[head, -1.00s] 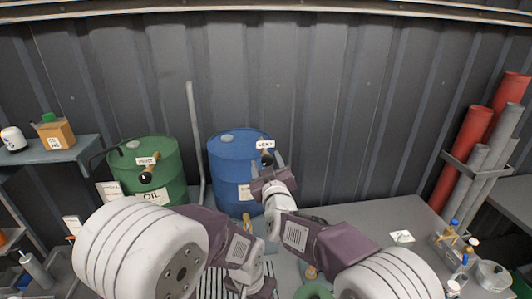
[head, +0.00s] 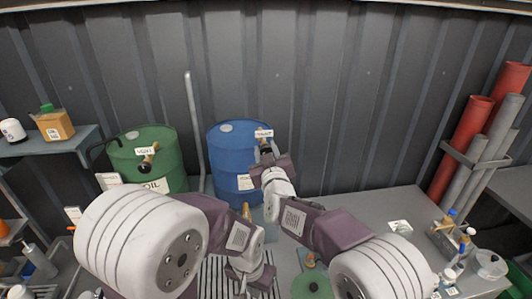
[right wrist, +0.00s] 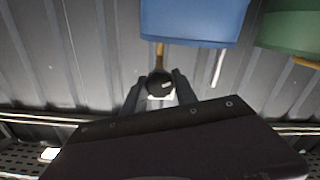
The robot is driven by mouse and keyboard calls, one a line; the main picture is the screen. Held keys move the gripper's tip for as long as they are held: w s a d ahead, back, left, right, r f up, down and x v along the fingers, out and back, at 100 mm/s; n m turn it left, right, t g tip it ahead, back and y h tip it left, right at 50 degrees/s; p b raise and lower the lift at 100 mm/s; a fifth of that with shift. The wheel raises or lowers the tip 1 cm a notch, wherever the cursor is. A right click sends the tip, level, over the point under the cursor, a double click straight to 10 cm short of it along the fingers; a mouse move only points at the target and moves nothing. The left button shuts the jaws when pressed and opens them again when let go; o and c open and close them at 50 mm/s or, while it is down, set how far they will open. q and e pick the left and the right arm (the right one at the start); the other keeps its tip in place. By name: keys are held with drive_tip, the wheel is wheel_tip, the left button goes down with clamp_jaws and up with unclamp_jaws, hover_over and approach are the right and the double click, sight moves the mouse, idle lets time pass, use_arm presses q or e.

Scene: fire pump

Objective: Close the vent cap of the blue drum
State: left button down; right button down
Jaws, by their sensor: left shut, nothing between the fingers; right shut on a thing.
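The blue drum (head: 229,152) stands against the wall in the head view, and its lower side fills the top of the right wrist view (right wrist: 195,20). A brass vent pipe with a white VENT tag (head: 264,133) is at its right rim. The black vent cap (right wrist: 158,84) is at the pipe's end, between the fingers of my right gripper (right wrist: 156,90). In the head view my right gripper (head: 266,150) is shut on the cap, which it partly hides. My left gripper (head: 252,280) is low over the bench, shut and empty; its fingertips are hard to see.
A green OIL drum (head: 143,165) with its own tagged vent stands to the left. A grey upright pipe (head: 193,130) rises between the drums. A rack of red and grey tubes (head: 467,150) stands at right.

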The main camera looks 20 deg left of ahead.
drive_tip(key=m+b, duration=0.3)
drive_tip(key=m, duration=0.1)
drive_tip(key=shift+f+b, duration=0.2)
drive_tip(key=shift+b, duration=0.2)
drive_tip(key=m+b, duration=0.1)
drive_tip(key=m, duration=0.1)
drive_tip(key=shift+d+m+b, duration=0.1)
drive_tip(key=shift+m+b, duration=0.3)
drive_tip(key=m+b, duration=0.2)
drive_tip(key=m, duration=0.1)
drive_tip(key=shift+r+m, duration=0.1)
drive_tip(key=shift+m, duration=0.2)
drive_tip(key=m+b, duration=0.2)
drive_tip(key=m, duration=0.4)
drive_tip(key=shift+w+b, duration=0.1)
drive_tip(key=shift+b, duration=0.3)
drive_tip(key=m+b, duration=0.1)
drive_tip(key=m, duration=0.2)
drive_tip(key=shift+m, duration=0.3)
drive_tip(key=shift+m+b, duration=0.45)
drive_tip(key=shift+m, duration=1.05)
